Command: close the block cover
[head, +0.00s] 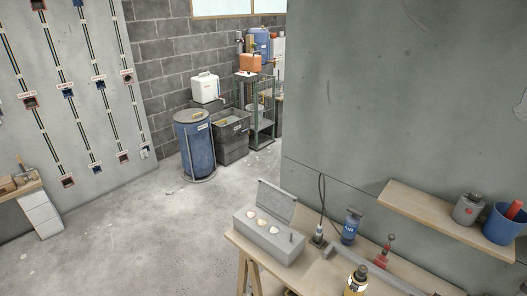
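A grey block (262,243) sits on the wooden workbench in the lower middle of the head view. Its cover (277,199) stands open, tilted up along the back edge. Several pale round pieces show in a row on the block's top, with a small dark upright peg near its right end. Neither of my grippers shows in this view.
The workbench (240,242) also carries a blue container (350,228), a dark bottle with a yellow label (356,281) and a red-handled tool (384,252). A wooden shelf (420,212) juts from the wall at right. Open floor (150,235) lies left of the bench.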

